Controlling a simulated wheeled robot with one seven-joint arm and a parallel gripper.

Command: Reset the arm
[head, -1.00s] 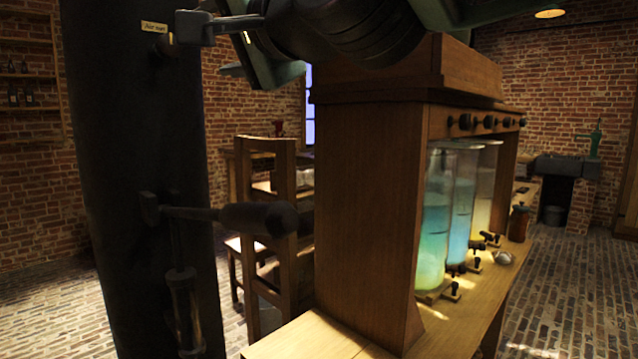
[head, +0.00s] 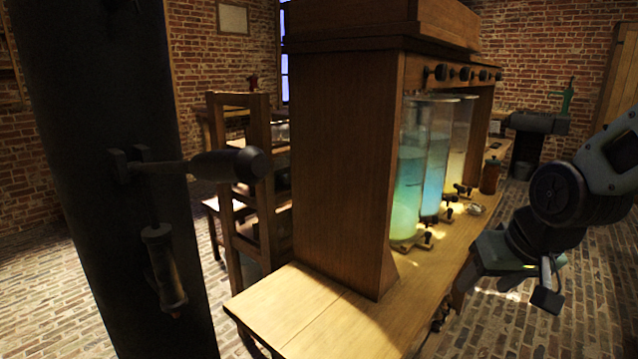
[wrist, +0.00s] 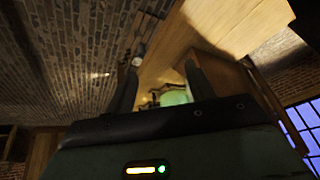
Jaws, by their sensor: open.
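My gripper (head: 465,285) is at the right in the head view, beside the right edge of the wooden bench. In the wrist view my gripper (wrist: 162,80) shows two dark fingers spread apart with nothing held between them. The arm comes in from the right edge of the head view. Past the fingers in the wrist view a glowing green jar (wrist: 174,97) shows, partly hidden by the gripper body.
Glass jars with green (head: 407,190), blue (head: 434,170) and yellowish (head: 461,150) contents stand in a wooden cabinet (head: 340,170) on the bench (head: 290,310). A brown bottle (head: 490,177) stands farther back. A dark column with a lever handle (head: 230,165) is at left. Brick floor is open at right.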

